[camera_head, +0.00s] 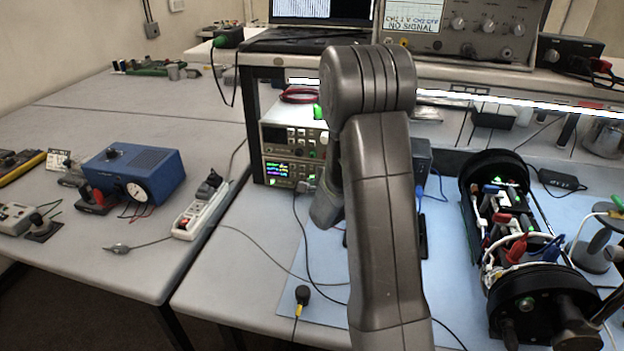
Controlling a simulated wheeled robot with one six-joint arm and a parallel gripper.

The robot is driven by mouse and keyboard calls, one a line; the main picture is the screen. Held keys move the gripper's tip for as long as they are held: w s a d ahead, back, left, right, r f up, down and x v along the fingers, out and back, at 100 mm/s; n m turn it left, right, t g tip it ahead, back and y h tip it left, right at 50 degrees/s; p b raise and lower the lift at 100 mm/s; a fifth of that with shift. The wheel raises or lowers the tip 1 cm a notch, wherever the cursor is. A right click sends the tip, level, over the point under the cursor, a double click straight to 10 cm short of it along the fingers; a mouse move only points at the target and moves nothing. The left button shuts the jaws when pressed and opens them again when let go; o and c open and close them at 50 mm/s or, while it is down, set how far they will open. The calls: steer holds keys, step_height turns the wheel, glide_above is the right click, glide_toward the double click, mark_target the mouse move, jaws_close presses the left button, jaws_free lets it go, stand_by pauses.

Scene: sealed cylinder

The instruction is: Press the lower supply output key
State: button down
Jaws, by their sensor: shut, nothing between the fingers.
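Two bench supplies are stacked under the shelf, left of my arm. The upper supply (277,134) has a display and small keys. The lower supply (268,166) has a lit display (282,172) with coloured readouts, and a cable plugged in near its right end. Its output key is too small to make out. My arm rises in front, bends at the top and comes down to a wrist link just right of and below the supplies. My gripper is hidden behind my arm, so its distance from the key does not show.
A blue instrument box (150,172) and a white power strip (198,212) lie on the left table. A black-ended cylinder assembly (528,290) with wires stands on the blue mat (300,283) at right. Loose cables cross the table before the supplies.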

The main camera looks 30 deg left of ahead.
steer(key=shift+s+d, duration=0.15)
steer(key=shift+s, duration=0.25)
steer(key=shift+s, duration=0.1)
steer(key=shift+s+d+b, duration=0.25)
steer(key=shift+s+b, duration=0.05)
steer(key=shift+s, duration=0.45)
steer(key=shift+s+d+b, duration=0.25)
steer(key=shift+s+b, duration=0.05)
steer(key=shift+s, duration=0.5)
steer(key=shift+s+d+b, duration=0.25)
steer(key=shift+s+b, duration=0.05)
steer(key=shift+s, duration=0.45)
steer(key=shift+s+d+b, duration=0.3)
steer(key=shift+s+b, duration=0.05)
steer(key=shift+s, duration=0.6)
steer(key=shift+s+d+b, duration=0.3)
steer(key=shift+s+b, duration=0.05)
steer(key=shift+s, duration=0.55)
steer(key=shift+w, duration=0.1)
